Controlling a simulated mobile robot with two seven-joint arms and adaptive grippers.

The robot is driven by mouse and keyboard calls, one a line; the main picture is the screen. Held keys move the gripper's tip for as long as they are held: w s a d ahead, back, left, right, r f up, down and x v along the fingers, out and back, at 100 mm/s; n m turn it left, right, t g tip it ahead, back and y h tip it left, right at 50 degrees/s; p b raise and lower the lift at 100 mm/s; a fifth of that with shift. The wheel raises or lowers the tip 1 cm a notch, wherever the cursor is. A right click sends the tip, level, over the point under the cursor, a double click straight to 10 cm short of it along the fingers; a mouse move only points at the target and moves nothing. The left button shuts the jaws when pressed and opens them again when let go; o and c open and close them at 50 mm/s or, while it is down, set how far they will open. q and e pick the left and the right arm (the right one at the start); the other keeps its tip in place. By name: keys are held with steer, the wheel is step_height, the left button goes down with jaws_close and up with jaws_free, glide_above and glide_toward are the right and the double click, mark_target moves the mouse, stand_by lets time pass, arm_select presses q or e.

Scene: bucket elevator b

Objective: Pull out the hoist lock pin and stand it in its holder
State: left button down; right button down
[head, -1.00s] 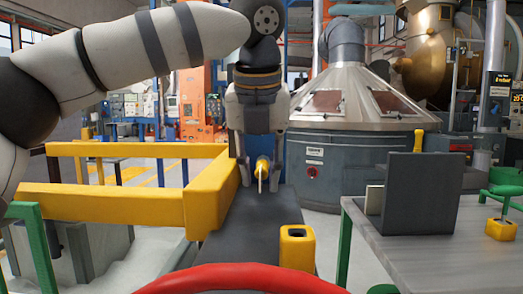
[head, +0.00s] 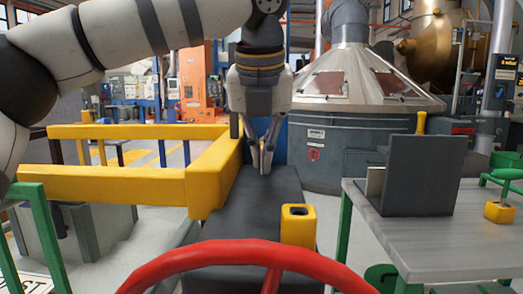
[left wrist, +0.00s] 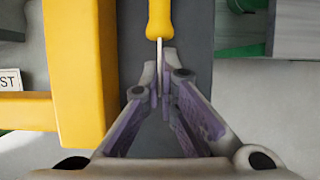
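The lock pin has a yellow handle (left wrist: 159,18) and a thin metal shaft, seen in the left wrist view. Its handle points to the top of that picture and its shaft runs down between my fingertips. My left gripper (left wrist: 160,78) is closed around the shaft, below the handle. In the head view my left gripper (head: 265,164) points down over the dark grey surface, its fingers together; the pin is mostly hidden behind them. The holder, a yellow block with a dark hole on top (head: 298,229), stands nearer and to the right, apart from the gripper. My right gripper is out of view.
A yellow rail (head: 115,185) runs left of the gripper. A red wheel (head: 205,256) crosses the front. At right, a metal table (head: 420,245) carries a dark grey panel (head: 425,175); another yellow handle (head: 421,122) shows behind it.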

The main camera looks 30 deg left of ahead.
arm_select(q)
steer(key=shift+s+d, duration=0.15)
steer(key=shift+s, duration=0.2)
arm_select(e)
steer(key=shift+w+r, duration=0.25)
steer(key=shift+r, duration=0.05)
